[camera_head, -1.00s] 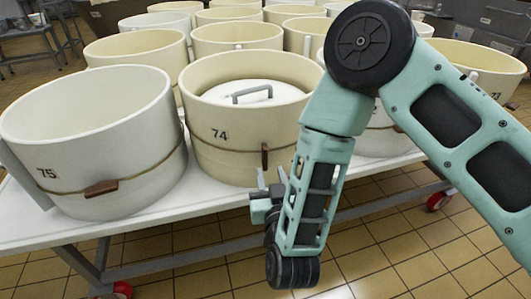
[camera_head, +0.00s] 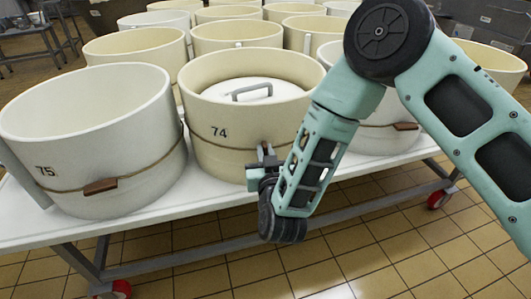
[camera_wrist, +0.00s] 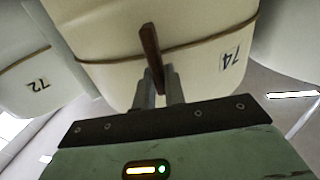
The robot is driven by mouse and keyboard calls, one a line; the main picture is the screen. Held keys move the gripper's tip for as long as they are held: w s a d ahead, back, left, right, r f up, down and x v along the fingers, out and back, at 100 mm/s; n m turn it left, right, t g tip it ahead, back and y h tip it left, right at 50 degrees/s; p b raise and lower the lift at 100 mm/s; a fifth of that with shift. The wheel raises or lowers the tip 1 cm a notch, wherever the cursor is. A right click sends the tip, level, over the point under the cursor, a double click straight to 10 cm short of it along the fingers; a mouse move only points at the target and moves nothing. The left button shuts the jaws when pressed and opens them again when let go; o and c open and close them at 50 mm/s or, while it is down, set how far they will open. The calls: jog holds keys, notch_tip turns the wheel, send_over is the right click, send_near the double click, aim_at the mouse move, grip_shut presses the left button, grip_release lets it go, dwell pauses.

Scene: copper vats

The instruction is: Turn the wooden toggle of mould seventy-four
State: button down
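Mould 74 (camera_head: 222,160) is a round cream tub on a white table, with a cord round its wall. Its wooden toggle (camera_wrist: 150,45) is a dark brown bar standing upright across the cord. My gripper (camera_head: 266,155) is at the front of the mould, reaching up from below. In the wrist view, its two grey fingers (camera_wrist: 160,78) lie close on either side of one end of the toggle and look shut on it. The toggle's other end sticks out past the fingertips. In the head view, the fingers mostly hide the toggle.
Mould 75 (camera_head: 95,145) stands to the left, its toggle (camera_head: 100,187) lying along its cord. Mould 72 (camera_wrist: 35,75) shows beside mould 74 in the wrist view. More tubs stand behind. The tiled floor (camera_head: 380,255) in front of the table is clear.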

jog(key=shift+a+n, duration=0.1)
jog(key=shift+n, duration=0.3)
jog(key=n+p, duration=0.1)
jog(key=n, duration=0.3)
jog(key=a+f+n+p, duration=0.1)
jog(key=n+p, duration=0.1)
jog(key=n, duration=0.3)
jog(key=n+p, duration=0.1)
jog(key=n, duration=0.3)
jog(key=shift+s+a+f+n+p, duration=0.2)
jog(key=shift+a+n+p, duration=0.1)
jog(key=shift+p, duration=0.1)
jog(key=shift+f+n+p, duration=0.15)
jog(key=shift+n+p, duration=0.1)
jog(key=shift+n, duration=0.65)
jog(key=shift+f+n+p, duration=0.15)
jog(key=shift+n+p, duration=0.05)
jog(key=shift+n, duration=0.7)
jog(key=c, duration=1.5)
grip_release()
jog(key=shift+o, duration=0.2)
